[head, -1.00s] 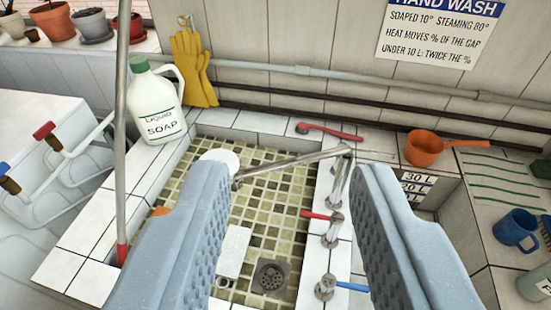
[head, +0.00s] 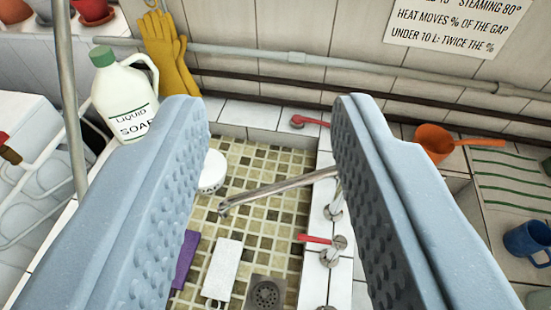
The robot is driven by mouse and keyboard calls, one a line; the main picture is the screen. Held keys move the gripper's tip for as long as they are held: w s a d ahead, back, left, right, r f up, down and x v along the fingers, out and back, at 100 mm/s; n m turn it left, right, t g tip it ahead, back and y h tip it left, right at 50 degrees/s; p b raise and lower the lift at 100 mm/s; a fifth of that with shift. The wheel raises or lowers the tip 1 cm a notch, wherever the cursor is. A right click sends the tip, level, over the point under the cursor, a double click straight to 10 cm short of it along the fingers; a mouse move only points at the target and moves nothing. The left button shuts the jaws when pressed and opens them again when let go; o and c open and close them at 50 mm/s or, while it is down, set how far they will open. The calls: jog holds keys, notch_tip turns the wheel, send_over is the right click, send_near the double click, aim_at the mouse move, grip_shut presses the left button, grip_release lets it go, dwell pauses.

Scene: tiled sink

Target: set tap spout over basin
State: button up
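The tap spout (head: 280,188) is a thin metal tube. It runs from its upright on the right rim of the basin leftward, and its free end hangs above the tiled basin (head: 262,160). The top of the upright is partly hidden behind my right finger. My gripper (head: 272,105) is wide open, one finger on each side of the basin in the picture. The spout lies between the fingers in the picture, and I see no grip on it. A red-handled tap (head: 318,239) stands on the right rim, near the spout's base.
A soap jug (head: 122,95) stands at the left rim. A white round thing (head: 212,172), a white block (head: 222,268) and a purple thing (head: 185,260) are in the basin near the drain (head: 265,293). An orange dipper (head: 435,142) sits at the right. A red handle (head: 308,121) lies at the back rim.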

jog(key=shift+w+d, duration=0.15)
jog(key=shift+o, duration=0.5)
jog(key=m+g+p, duration=1.3)
jog(key=m+p, duration=0.1)
jog(key=p, duration=1.2)
send_over(278, 186)
jog(key=s, duration=0.3)
jog(key=s+x, duration=0.2)
jog(key=x, duration=0.8)
jog(key=s+f+x, duration=0.1)
jog(key=s+x, duration=0.1)
jog(key=x, duration=0.8)
jog(key=shift+y, duration=0.3)
jog(key=p+x, duration=0.1)
jog(key=x, duration=0.8)
jog(key=p+x, duration=0.1)
jog(key=x, duration=0.3)
jog(key=shift+d+f+p, duration=0.25)
jog(key=shift+d+p, duration=0.1)
jog(key=shift+d, duration=0.05)
